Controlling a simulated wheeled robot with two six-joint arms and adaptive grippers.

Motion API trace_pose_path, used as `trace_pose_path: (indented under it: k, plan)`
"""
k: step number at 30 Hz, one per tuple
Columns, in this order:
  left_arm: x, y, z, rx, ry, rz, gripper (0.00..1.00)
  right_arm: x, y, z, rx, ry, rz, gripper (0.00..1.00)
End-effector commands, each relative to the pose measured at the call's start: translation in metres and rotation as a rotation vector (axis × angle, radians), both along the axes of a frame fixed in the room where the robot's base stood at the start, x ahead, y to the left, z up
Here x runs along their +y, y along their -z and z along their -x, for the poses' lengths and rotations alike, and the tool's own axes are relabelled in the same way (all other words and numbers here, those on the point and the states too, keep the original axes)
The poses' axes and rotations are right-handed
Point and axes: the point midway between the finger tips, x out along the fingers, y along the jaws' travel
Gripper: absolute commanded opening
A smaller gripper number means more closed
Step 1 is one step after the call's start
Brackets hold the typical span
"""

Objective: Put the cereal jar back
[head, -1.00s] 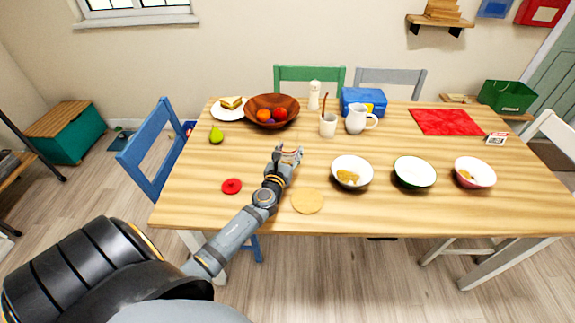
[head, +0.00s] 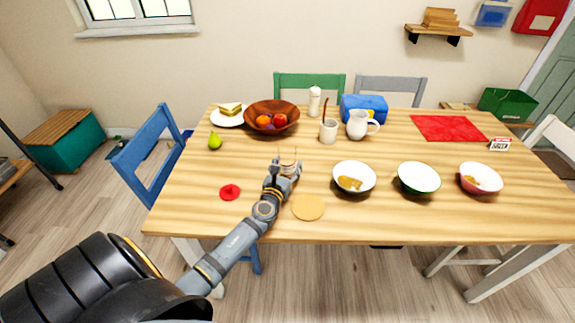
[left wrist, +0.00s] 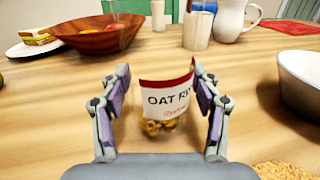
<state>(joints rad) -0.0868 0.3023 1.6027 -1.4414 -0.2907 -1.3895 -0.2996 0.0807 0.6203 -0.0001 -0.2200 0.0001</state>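The cereal jar (left wrist: 165,97) is clear, with a white, red-edged label reading "OAT RI..." and a little cereal at its bottom. It stands between the fingers of my left gripper (left wrist: 160,88) in the left wrist view. The fingers close in from both sides, the right one against the label's edge; the clear wall makes the left contact hard to see. In the head view, the left gripper (head: 286,168) and jar are over the table's near middle, left of the bowls. A red lid (head: 230,192) lies on the table to the left. My right gripper is out of view.
A round tan mat (head: 308,207) lies beside the left gripper. White (head: 354,177), green (head: 418,179) and pink (head: 481,179) bowls stand to the right. Behind are a fruit bowl (head: 258,117), cup (head: 328,132) and pitcher (head: 357,124). The front-left tabletop is mostly clear.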

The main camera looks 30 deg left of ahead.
Motion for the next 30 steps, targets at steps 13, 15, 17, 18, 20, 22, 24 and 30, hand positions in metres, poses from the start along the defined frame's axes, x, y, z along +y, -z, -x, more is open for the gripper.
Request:
trace_pose_path:
  k: [13,15,17,18,20,22,24,30]
  plan:
    - [-0.001,-0.003,0.003,0.001,0.0,0.0,0.76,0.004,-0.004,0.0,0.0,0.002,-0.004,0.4]
    - [-0.004,-0.002,0.014,0.003,0.001,0.0,0.76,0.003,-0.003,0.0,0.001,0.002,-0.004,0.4]
    - [-0.008,-0.002,0.028,0.004,0.001,0.0,0.76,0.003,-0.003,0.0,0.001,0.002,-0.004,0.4]
    - [-0.011,-0.001,0.038,0.004,0.002,0.0,0.76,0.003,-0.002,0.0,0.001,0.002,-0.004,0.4]
    - [-0.015,-0.001,0.053,0.003,0.002,0.0,0.76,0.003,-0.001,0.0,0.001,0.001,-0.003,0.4]
    - [-0.02,-0.001,0.069,0.003,0.002,0.0,0.76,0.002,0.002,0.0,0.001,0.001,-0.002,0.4]
    - [-0.024,0.0,0.084,0.003,0.001,0.001,0.76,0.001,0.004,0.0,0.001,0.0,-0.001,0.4]
    - [-0.032,-0.002,0.111,0.0,0.0,-0.001,0.76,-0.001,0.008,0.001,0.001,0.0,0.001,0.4]
